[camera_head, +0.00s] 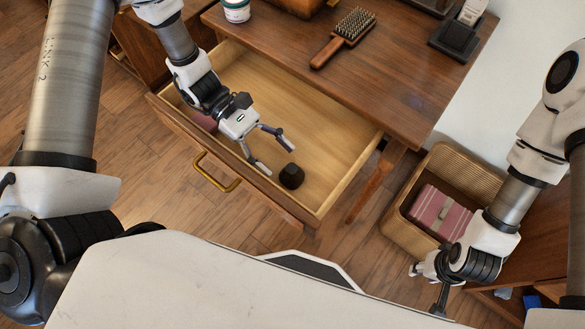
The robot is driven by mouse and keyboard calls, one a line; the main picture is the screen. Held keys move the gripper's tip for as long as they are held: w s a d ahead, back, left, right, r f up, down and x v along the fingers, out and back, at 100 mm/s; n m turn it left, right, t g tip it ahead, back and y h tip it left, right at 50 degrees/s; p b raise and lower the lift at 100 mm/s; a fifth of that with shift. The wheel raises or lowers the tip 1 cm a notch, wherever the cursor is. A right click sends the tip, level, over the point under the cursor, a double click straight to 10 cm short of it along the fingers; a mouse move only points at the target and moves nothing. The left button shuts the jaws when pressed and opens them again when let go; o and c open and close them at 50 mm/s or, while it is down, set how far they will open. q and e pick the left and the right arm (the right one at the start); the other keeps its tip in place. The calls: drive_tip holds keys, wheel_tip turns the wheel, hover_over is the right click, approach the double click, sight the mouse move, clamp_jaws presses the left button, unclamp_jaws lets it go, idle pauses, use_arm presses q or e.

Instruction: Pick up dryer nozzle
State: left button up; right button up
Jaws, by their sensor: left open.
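The dryer nozzle looks to be the small black piece (291,176) lying in the open drawer (318,124), near the drawer's front right corner. My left gripper (278,160) reaches into the drawer from the upper left. Its two fingers are spread and point toward the black piece, with the tips just beside it. Nothing is between the fingers that I can see. Whether a finger touches the piece cannot be told. My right gripper (428,283) hangs at the lower right, near the basket, and its fingers are mostly hidden.
A wooden tabletop (400,75) overhangs the drawer's back and carries a hairbrush (344,37), a jar (236,10) and a dark stand (456,38). A reddish item (204,121) lies in the drawer's left end. A wicker basket (462,172) holds a striped pink cloth (440,213).

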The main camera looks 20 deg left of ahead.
sight(294, 175)
use_arm(q)
drive_tip(key=x, duration=0.6)
drive_tip(key=shift+r+b, duration=0.15)
drive_tip(key=shift+b, duration=0.15)
drive_tip(key=c, duration=0.7)
